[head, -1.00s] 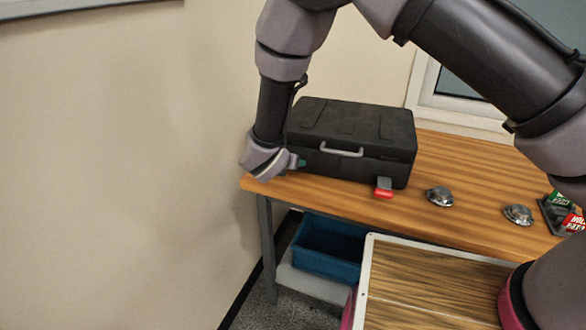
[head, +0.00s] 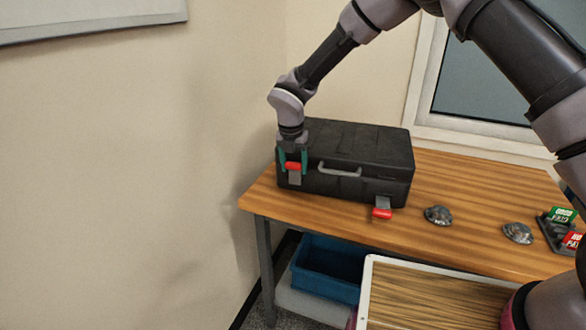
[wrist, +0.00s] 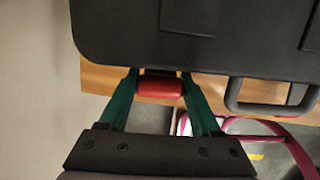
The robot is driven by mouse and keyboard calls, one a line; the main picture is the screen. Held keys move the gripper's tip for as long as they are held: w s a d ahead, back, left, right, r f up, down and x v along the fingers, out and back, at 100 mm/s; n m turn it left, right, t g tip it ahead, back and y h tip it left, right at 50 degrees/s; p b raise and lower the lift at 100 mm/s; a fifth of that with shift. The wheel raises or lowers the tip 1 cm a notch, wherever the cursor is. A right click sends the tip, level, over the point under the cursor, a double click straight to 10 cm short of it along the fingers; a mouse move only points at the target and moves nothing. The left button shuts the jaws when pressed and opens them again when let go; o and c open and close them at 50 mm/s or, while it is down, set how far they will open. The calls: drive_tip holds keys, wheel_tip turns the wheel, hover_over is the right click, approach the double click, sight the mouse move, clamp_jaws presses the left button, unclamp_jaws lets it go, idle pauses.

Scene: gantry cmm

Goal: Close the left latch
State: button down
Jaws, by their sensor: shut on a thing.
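The black case (head: 370,150) stands on the wooden table with its lid down and its grey handle facing front. The left latch (head: 294,178) is on the case's front left, with its red tab above its grey plate. My gripper (head: 293,161) reaches down from above, its green fingers on either side of that red tab, shut on it. In the wrist view the red tab (wrist: 160,88) sits between the fingertips, close to the lid's front edge. The right latch (head: 382,208) sticks out from the case front, its red end low and outward.
Two silver domed things (head: 438,215) and a dark holder with green and red cards (head: 560,226) stand on the table (head: 455,180) to the right. A blue bin (head: 330,268) is below the table. The wall is close on the left.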

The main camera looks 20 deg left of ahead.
drive_tip(key=shift+w+g, duration=0.2)
drive_tip(key=shift+g, duration=0.1)
drive_tip(key=shift+c, duration=0.4)
unclamp_jaws()
wheel_tip(320, 180, up, 11)
drive_tip(key=s, duration=0.1)
drive_tip(key=shift+s+f, duration=0.15)
drive_tip(key=shift+s, duration=0.2)
idle(0.5)
